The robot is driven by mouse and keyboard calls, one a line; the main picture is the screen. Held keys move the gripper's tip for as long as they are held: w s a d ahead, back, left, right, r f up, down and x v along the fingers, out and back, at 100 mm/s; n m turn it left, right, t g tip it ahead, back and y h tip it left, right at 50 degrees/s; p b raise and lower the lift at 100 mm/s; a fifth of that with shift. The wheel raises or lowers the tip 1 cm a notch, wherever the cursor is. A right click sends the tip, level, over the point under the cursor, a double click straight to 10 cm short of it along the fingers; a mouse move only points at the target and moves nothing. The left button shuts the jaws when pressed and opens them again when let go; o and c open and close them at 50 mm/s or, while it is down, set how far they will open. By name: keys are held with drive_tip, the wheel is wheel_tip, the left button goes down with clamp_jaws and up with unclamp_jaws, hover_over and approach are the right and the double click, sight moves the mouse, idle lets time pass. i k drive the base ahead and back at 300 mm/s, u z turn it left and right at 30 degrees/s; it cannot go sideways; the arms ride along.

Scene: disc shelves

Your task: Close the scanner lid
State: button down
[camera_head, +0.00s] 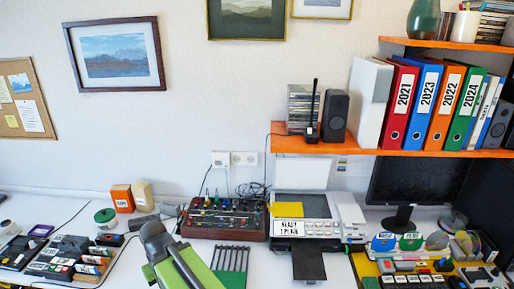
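The scanner (345,222) is a white and grey printer-like machine on the desk, right of the middle. Its lid (301,173) stands raised at the back, with its pale inner side facing me. The dark bed below it is partly exposed. A yellow sheet and a white label reading "READY 1 PLAIN" are at the scanner's front left. A dark tray (309,261) sticks out at the front. Part of my green and grey arm shows at the bottom, left of the scanner and apart from it. My gripper's fingers are not visible.
An orange shelf (400,151) with binders and a speaker overhangs behind and right of the lid. A mixer-like box (222,218) and a green slotted rack (231,258) stand left of the scanner. A monitor (411,182) and colourful disc racks stand right.

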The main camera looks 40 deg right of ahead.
sight(290, 172)
drive_tip(key=z, duration=0.1)
drive_tip(key=i, duration=1.05)
drive_tip(key=z, duration=0.4)
